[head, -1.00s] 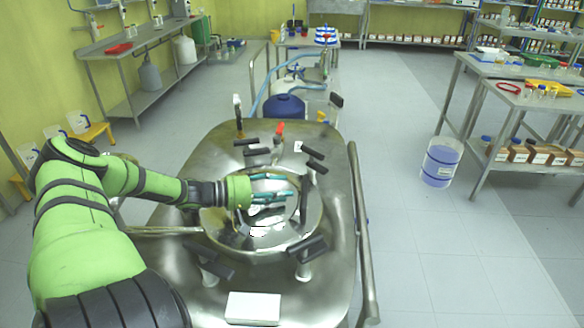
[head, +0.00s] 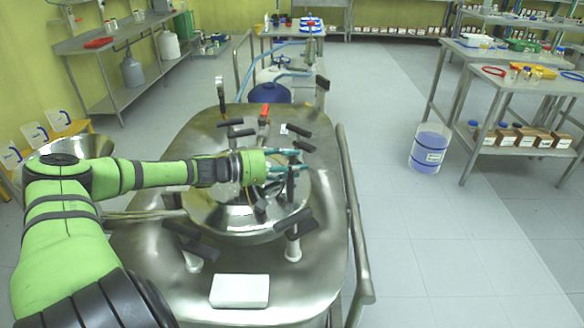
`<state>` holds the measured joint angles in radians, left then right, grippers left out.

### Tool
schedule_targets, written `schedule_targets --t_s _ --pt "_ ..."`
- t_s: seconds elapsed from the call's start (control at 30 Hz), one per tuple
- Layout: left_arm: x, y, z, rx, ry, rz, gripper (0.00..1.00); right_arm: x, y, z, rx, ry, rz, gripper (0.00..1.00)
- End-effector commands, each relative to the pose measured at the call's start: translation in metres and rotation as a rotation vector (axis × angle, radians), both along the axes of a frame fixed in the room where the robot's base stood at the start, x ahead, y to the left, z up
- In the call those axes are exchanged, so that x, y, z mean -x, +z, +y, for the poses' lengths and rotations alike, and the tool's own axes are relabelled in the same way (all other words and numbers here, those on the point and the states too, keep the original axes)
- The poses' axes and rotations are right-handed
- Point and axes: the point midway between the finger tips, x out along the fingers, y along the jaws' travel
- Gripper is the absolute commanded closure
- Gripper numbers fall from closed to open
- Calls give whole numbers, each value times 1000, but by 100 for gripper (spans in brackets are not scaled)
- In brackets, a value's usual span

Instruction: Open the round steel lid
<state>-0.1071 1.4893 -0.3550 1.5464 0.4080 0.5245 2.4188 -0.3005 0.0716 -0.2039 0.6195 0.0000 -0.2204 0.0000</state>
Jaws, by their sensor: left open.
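The round steel lid (head: 235,218) lies shut and flat on top of the steel vessel (head: 310,258) in the head view. Several black-handled clamps stand around its rim, such as one at the near right (head: 294,224) and one at the near left (head: 192,242). My left gripper (head: 287,162) reaches in from the left above the far right part of the lid. Its teal fingers are open, near an upright dark part (head: 291,186) at the rim; I cannot tell whether they touch it. My forearm hides the lid's far left part. My right gripper is out of view.
A white block (head: 240,291) lies on the vessel's near edge. A steel rail (head: 354,220) runs along its right side. A red-handled valve (head: 264,113) stands at the back.

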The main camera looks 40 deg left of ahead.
Motion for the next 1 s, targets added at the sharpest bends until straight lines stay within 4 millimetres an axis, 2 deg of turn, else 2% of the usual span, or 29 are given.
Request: schedule_targets --t_s 0.1,0.13,0.23,0.27,0.47,0.77,1.0 --pt "0 0 0 0 0 0 49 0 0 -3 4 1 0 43" --pt "0 0 0 0 0 0 57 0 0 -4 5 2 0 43" --pt "0 0 0 0 0 0 97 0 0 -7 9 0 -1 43" --pt "0 0 0 0 0 0 100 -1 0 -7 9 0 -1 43" --pt "0 1 0 4 0 0 100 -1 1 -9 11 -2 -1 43" --pt "0 15 0 35 0 -25 100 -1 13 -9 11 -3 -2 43" --pt "-1 42 1 89 3 -71 100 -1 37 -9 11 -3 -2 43"
